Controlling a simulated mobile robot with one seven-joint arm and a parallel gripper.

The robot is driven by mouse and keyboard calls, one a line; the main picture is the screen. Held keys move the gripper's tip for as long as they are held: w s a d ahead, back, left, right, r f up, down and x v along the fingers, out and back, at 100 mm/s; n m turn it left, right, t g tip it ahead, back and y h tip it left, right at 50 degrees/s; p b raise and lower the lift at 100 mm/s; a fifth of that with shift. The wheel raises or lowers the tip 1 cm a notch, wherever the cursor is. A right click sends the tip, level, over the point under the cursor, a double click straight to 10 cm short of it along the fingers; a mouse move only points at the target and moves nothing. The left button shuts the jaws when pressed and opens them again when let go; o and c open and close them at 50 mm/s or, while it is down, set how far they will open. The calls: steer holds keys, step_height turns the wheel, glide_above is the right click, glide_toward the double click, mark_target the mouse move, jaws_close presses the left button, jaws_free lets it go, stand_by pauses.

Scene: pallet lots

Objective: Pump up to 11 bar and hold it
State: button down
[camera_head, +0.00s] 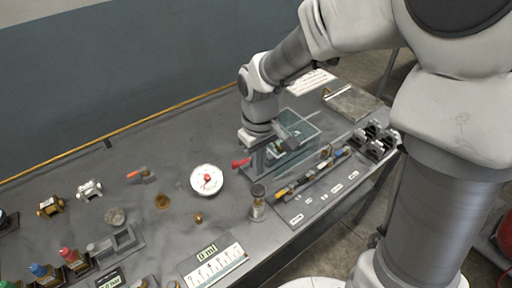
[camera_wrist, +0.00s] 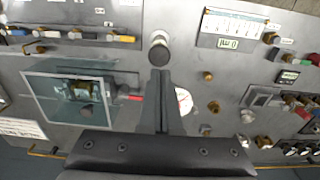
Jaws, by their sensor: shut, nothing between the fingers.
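A round white gauge (camera_head: 207,179) with a red needle lies on the grey bench; its reading is too small to tell. In the wrist view the gauge (camera_wrist: 184,101) is partly hidden by my fingers. A cylindrical post with a dark round knob (camera_head: 258,192) stands upright nearby; the knob (camera_wrist: 159,42) lies just beyond my fingertips in the wrist view. A red handle (camera_head: 241,162) sticks out beside a clear box (camera_head: 302,132) holding a small brass-and-green fitting. My gripper (camera_head: 251,168) is shut and empty, pointing down above the bench near the red handle. I cannot tell which part is the pump.
A panel with yellow, blue and dark handles (camera_head: 312,174) runs along the front right edge. Black clamp-like blocks (camera_head: 374,139) stand at the right end. A display with a scale (camera_head: 216,264) sits at the front.

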mark_target(259, 191)
step_height(259, 191, down, 7)
steer(key=shift+f, duration=0.1)
stand_by(0.5)
step_height(259, 191, down, 3)
steer(key=b, duration=0.3)
steer(key=shift+f, duration=0.2)
steer(key=shift+s+f, duration=0.1)
steer(key=shift+r, duration=0.35)
step_height(259, 191, up, 14)
steer(key=p, duration=0.3)
steer(key=shift+f+p, duration=0.15)
steer(key=shift+p, duration=0.2)
